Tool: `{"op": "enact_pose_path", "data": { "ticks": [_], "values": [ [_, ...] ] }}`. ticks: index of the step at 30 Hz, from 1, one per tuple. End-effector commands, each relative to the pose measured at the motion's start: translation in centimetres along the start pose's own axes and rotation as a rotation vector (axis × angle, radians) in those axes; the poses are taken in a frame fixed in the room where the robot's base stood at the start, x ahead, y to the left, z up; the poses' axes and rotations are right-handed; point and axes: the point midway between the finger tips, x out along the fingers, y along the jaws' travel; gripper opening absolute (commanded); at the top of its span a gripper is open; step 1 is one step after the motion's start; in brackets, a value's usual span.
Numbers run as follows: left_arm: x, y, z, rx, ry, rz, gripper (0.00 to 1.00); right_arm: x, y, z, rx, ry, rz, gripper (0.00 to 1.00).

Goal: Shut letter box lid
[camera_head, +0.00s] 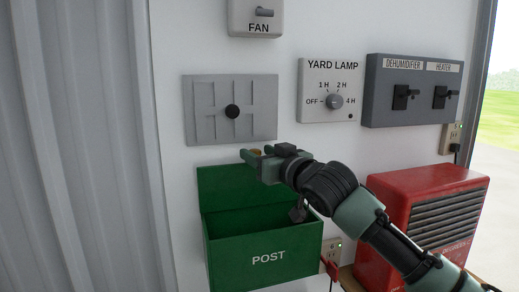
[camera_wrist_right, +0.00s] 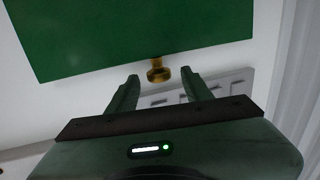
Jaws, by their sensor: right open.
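The green letter box (camera_head: 266,255), marked POST, is on the white wall in the head view. Its green lid (camera_head: 220,182) stands raised at the back, so the box is open at the top. In the right wrist view the lid (camera_wrist_right: 130,35) fills the top, with a brass knob (camera_wrist_right: 158,72) at its edge. My right gripper (camera_head: 250,155) is at the lid's upper edge. Its open fingers (camera_wrist_right: 160,80) point at the knob, which shows between the fingertips; I cannot tell whether they touch it. My left gripper is not in view.
The yard lamp dial (camera_head: 331,91), a switch box (camera_head: 414,91) and the fan switch (camera_head: 255,17) are also on the wall.

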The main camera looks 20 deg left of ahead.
Motion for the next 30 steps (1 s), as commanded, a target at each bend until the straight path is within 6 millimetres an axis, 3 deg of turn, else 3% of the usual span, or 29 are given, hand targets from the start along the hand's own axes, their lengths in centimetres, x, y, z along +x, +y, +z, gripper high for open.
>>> {"op": "enact_pose_path", "data": {
  "ticks": [8,14,30],
  "values": [
    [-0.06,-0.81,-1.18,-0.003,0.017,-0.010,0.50,0.19,-0.03,0.03,-0.001,0.001,0.000,0.50],
    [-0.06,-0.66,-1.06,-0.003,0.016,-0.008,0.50,0.18,-0.01,0.04,0.000,0.000,0.000,0.00],
    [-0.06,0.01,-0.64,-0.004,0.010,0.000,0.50,0.17,0.00,0.07,0.000,-0.001,0.000,0.00]
  ]
}}
